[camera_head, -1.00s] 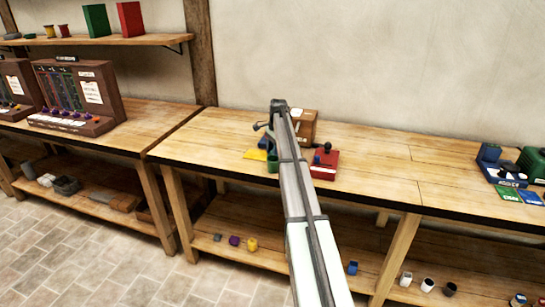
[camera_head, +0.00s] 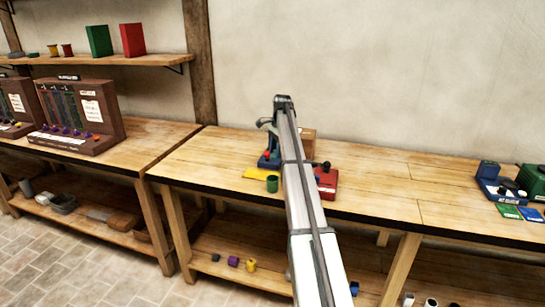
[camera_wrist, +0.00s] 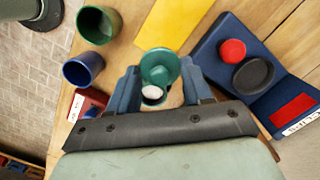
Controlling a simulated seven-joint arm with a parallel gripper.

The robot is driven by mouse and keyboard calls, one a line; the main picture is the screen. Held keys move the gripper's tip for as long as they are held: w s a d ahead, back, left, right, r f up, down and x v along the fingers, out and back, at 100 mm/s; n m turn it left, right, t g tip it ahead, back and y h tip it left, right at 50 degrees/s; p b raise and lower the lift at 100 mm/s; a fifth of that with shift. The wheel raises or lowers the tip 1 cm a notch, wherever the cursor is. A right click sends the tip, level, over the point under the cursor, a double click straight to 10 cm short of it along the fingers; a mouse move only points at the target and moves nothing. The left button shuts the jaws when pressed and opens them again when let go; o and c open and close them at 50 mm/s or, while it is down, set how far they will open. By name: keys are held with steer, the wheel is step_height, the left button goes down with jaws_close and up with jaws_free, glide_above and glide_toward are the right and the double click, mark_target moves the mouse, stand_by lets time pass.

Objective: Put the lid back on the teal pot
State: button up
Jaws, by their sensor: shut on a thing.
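In the wrist view my gripper (camera_wrist: 160,86) is shut on a round teal piece (camera_wrist: 160,62) that looks like the lid. It sits between the blue-grey fingers, above the bench. A pale round spot (camera_wrist: 152,92) shows just below it; I cannot tell what it belongs to. I cannot make out the teal pot separately; it may be hidden behind the held piece. In the head view my arm reaches over the bench, and the fingertips and held piece cannot be made out.
A green cup (camera_wrist: 98,26) and a blue cup (camera_wrist: 83,68) stand at left in the wrist view. A blue device (camera_wrist: 222,62) with a red button lies right, beside a yellow sheet (camera_wrist: 172,24). A red device (camera_head: 327,182) is right of my arm; bare bench (camera_head: 385,182) lies beyond.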

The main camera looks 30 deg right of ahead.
steer(key=s+d+r+m, duration=0.2)
steer(key=s+d+m, duration=0.1)
steer(key=d+m, duration=0.2)
steer(key=shift+d+r+m+t, duration=0.3)
steer(key=shift+d+m+t, duration=0.1)
steer(key=shift+d, duration=0.6)
steer(key=shift+f, duration=0.15)
steer(key=shift+f, duration=3.05)
steer(key=shift+f, duration=0.15)
steer(key=o, duration=1.1)
